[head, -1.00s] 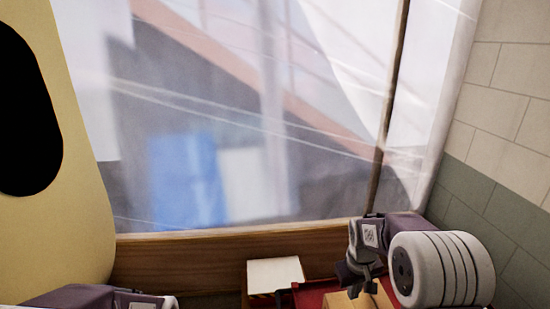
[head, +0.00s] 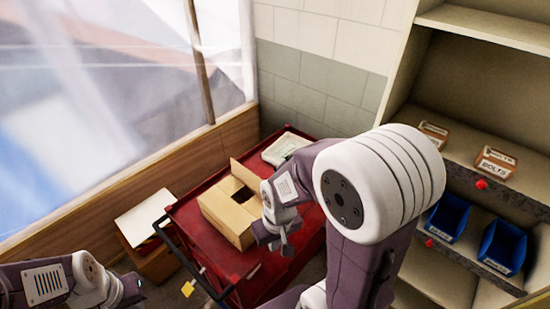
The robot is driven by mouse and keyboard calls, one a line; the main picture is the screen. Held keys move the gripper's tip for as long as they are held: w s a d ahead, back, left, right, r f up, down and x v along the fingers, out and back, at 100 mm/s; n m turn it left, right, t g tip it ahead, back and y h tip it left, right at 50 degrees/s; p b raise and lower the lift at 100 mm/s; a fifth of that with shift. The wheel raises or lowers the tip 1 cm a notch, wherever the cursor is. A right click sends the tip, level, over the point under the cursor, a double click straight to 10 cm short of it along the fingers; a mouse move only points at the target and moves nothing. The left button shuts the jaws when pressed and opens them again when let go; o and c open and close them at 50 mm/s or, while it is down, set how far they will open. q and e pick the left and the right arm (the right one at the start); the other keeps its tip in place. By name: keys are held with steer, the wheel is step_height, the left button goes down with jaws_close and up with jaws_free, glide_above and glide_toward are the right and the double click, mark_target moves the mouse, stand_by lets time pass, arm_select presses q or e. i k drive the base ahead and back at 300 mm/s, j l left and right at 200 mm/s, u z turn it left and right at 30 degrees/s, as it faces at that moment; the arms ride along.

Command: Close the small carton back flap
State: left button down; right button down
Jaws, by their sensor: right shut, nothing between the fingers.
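The small cardboard carton (head: 229,222) stands on a red cart. Its top is partly open, with a dark gap (head: 243,194) showing. A flap at the far side (head: 247,176) stands up. The near left part of the top looks covered by a flap lying flat. My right gripper (head: 280,246) is shut and empty, at the carton's near right side; I cannot tell whether it touches the carton. My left gripper (head: 132,290) is low at the left, away from the carton, and its fingers are too unclear to read.
The red cart (head: 190,222) has a dark handle at its left and a pale box (head: 285,149) at its back. A white-topped box (head: 145,217) stands left of it. Shelves with blue bins (head: 447,217) and labelled boxes (head: 495,162) stand right. A sheeted window is at left.

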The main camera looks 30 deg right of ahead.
mark_target(253, 181)
steer(key=z, duration=0.75)
